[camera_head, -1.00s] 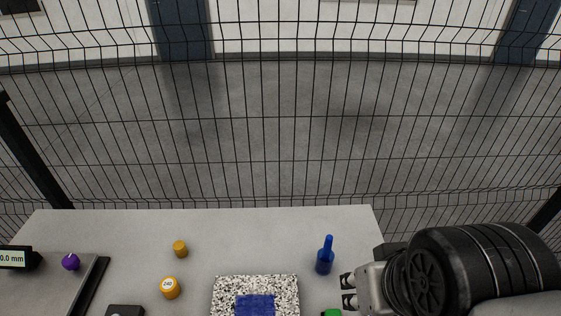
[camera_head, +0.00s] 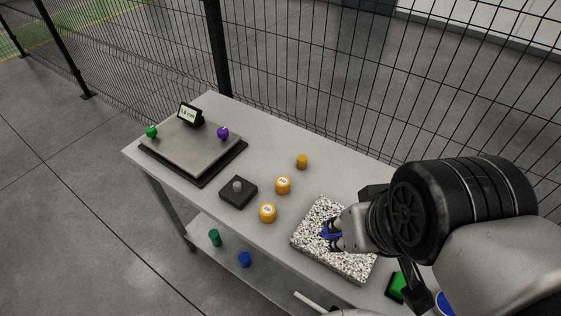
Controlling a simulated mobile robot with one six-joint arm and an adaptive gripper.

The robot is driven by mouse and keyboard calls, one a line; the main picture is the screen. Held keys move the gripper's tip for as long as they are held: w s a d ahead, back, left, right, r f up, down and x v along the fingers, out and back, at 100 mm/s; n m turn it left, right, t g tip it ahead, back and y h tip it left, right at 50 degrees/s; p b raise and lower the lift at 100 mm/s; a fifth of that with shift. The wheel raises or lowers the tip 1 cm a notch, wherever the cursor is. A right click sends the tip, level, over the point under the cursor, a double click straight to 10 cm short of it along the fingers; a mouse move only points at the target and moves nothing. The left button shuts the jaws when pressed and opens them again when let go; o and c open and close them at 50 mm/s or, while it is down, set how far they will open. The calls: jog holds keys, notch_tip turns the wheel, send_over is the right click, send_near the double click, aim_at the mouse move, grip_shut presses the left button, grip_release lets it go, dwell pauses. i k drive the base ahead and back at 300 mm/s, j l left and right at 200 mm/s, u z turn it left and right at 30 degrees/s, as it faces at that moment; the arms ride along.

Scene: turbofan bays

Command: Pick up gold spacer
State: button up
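A small plain gold cylinder, the gold spacer (camera_head: 302,162), stands upright on the grey table toward its far edge. Two orange-yellow cylinders with white labelled tops, a nearer one (camera_head: 267,213) and a farther one (camera_head: 283,185), stand in front of it and to its left. My gripper (camera_head: 333,236) is to the right of and nearer than the gold spacer, above a speckled block. Its two fingers look apart, with no object seen held between them.
The speckled block (camera_head: 312,238) has a blue patch partly hidden by my gripper. A dark box with a grey knob (camera_head: 238,192) and a plate with a display (camera_head: 185,148) stand left. Green and purple knobs sit on the plate. A lower shelf holds green and blue cylinders. Mesh fence stands behind.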

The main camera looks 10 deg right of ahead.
aim_at(302, 160)
jog(key=i+j+z, duration=0.1)
jog(key=j, duration=0.2)
jog(key=i+j, duration=0.2)
jog(key=j, duration=0.15)
jog(key=i+j+z, duration=0.25)
jog(key=j, duration=0.4)
jog(key=z, duration=1.45)
jog(key=i+j, duration=0.05)
